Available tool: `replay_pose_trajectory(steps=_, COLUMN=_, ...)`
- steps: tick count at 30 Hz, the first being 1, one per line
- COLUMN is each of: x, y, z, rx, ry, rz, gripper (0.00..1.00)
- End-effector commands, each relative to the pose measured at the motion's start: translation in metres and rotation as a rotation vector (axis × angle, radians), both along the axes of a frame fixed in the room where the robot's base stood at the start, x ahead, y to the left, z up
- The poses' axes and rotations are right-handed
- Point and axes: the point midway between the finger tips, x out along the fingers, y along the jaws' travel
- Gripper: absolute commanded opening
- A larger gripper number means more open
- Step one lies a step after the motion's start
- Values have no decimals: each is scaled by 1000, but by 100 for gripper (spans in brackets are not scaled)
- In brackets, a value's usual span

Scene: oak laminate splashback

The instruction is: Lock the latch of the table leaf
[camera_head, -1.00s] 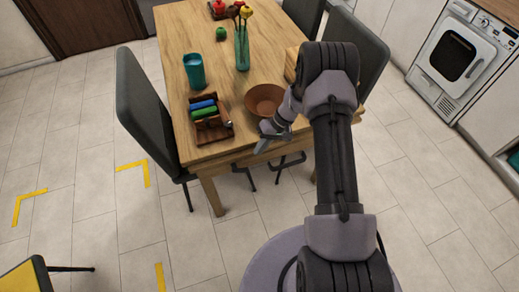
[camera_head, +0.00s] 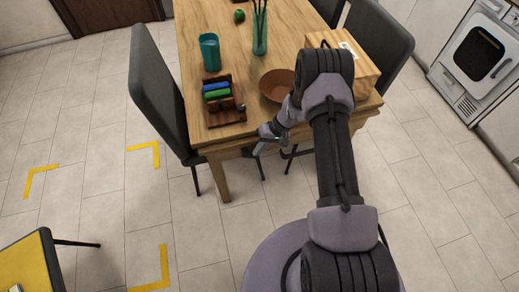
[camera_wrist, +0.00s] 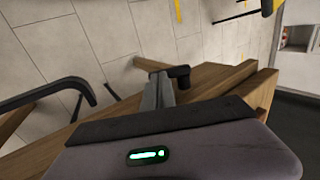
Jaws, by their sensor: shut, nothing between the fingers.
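The wooden table (camera_head: 245,138) stands ahead of me, its near edge facing me. My gripper (camera_head: 264,147) is shut and empty just off that edge. In the wrist view, its closed fingers (camera_wrist: 158,92) reach toward a small dark knob-ended piece (camera_wrist: 179,74) by the wooden edge (camera_wrist: 225,82). This piece looks like the latch. It appears just right of the fingertips; I cannot tell if they touch. The fingers partly cover it, and its locked or unlocked state is unclear. It cannot be made out in the head view.
On the table are a brown bowl (camera_head: 275,84), a teal cup (camera_head: 210,52), a wooden rack (camera_head: 222,116) and a wooden box (camera_head: 362,66). A dark chair (camera_head: 160,85) stands left. Yellow floor marks (camera_head: 145,148) lie on clear tiles.

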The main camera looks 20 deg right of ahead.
Motion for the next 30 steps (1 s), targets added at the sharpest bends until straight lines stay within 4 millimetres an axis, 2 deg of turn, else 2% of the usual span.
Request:
replay_pose_trajectory(steps=20, x=0, y=-2, z=-5, rx=-1, ry=0, rz=0, gripper=0)
replay_pose_trajectory(steps=30, x=0, y=-3, z=-14, rx=-1, ry=1, rz=1, gripper=0)
